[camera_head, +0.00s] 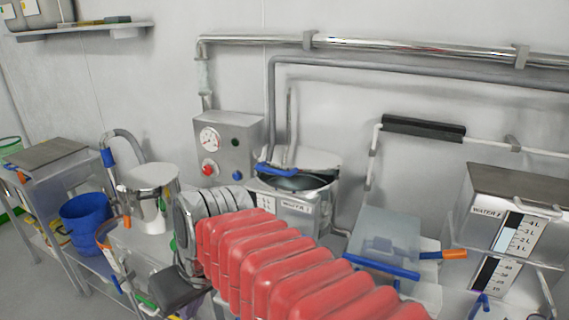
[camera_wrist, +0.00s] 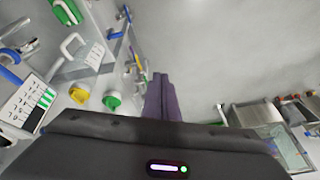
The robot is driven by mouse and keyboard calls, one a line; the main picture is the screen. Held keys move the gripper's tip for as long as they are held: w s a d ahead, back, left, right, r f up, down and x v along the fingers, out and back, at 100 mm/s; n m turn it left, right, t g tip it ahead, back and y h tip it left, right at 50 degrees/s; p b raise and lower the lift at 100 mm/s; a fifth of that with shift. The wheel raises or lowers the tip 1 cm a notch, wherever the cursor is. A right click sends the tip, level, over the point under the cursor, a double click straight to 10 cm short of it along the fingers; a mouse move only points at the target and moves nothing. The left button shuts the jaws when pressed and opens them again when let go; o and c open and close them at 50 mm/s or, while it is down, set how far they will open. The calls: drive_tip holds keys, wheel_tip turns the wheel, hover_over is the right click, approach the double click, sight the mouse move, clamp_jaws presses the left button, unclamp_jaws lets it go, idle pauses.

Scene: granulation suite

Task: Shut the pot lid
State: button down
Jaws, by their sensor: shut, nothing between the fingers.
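The steel pot (camera_head: 291,203) stands against the back wall, in the middle of the head view, with its dark round opening showing. Its pale lid (camera_head: 318,160) appears raised at the back of the opening. A blue handle (camera_head: 277,170) lies across the opening's near left side. My gripper (camera_wrist: 160,82) is shut and empty in the wrist view, pointing over the floor. In the head view my arm reaches left, in front of the pot, and hides part of its front. The pot is not clearly visible in the wrist view.
A control box with a gauge (camera_head: 226,146) is left of the pot. A shiny steel vessel (camera_head: 150,190) and a blue bucket (camera_head: 86,219) stand farther left. A pale translucent box (camera_head: 388,240) and a water tank (camera_head: 515,222) are at right. Pipes run along the wall.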

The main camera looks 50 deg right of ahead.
drive_tip(key=w+d+r+m+t+y, duration=0.1)
drive_tip(key=w+d+r+t+y, duration=0.25)
drive_tip(key=d, duration=0.55)
drive_tip(key=w+d+r+g+y, duration=0.1)
drive_tip(key=w+d+r+y, duration=0.1)
drive_tip(key=w+d+r, duration=0.5)
drive_tip(key=s+d+r+t, duration=0.2)
drive_tip(key=s+d, duration=0.1)
drive_tip(key=d, duration=0.5)
drive_tip(key=s+d+r+t, duration=0.2)
drive_tip(key=s+d+t, duration=0.1)
drive_tip(key=d, duration=0.5)
drive_tip(key=s+d+r+n+t, duration=0.1)
drive_tip(key=s+d+r+t, duration=0.1)
drive_tip(key=s+d, duration=0.3)
drive_tip(key=d+r, duration=0.1)
drive_tip(key=d, duration=0.2)
drive_tip(key=shift+s+h, duration=0.2)
drive_tip(key=shift+h, duration=0.15)
drive_tip(key=shift+a, duration=0.1)
hover_over(285, 163)
drive_tip(key=s+a, duration=0.3)
drive_tip(key=s, duration=0.1)
wheel_tip(285, 163, down, 2)
drive_tip(key=f, duration=0.1)
drive_tip(key=a+f, duration=0.1)
drive_tip(key=f, duration=0.1)
drive_tip(key=shift+s+a+f, duration=0.1)
drive_tip(key=shift+a+f, duration=0.25)
drive_tip(key=shift+f, duration=0.05)
